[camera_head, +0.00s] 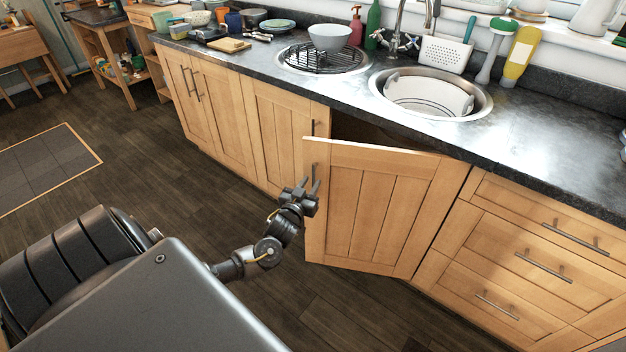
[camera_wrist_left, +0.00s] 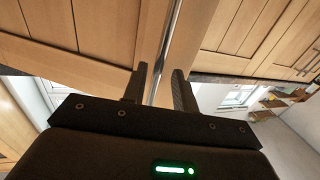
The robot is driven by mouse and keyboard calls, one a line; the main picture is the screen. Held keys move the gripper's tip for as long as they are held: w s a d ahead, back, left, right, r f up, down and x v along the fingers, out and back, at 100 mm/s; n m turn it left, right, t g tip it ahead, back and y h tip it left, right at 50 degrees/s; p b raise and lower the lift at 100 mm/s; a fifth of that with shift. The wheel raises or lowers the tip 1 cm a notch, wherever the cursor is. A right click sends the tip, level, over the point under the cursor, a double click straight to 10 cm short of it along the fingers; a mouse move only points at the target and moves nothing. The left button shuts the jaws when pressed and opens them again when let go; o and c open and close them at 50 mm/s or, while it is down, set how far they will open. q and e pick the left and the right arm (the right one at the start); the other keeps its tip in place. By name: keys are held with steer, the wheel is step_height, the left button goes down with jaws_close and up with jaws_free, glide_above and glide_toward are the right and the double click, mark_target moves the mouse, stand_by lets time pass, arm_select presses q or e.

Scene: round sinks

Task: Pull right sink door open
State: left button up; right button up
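The right sink door (camera_head: 372,212) is a light wooden panel under the sink. It stands partly open, swung out on its right edge, with a dark gap above it. My left gripper (camera_head: 309,184) is at the door's free left edge, near its upper part. In the left wrist view, the silver bar handle (camera_wrist_left: 172,40) runs between the two dark fingers of this gripper (camera_wrist_left: 160,85). The fingers are apart, with space visible beside the bar, so they are around it rather than clamped on it. My right gripper is not in view.
The closed left sink door (camera_head: 275,135) is beside the open one. Drawers (camera_head: 530,262) with bar handles are to the right. The dark countertop (camera_head: 555,150) overhangs above, with a round sink (camera_head: 482,104). The wooden floor (camera_head: 200,185) before the cabinets is clear.

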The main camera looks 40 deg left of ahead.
arm_select(q)
steer(key=shift+x, duration=1.3)
steer(key=shift+f, duration=0.15)
steer(key=shift+c, duration=0.5)
jaws_close()
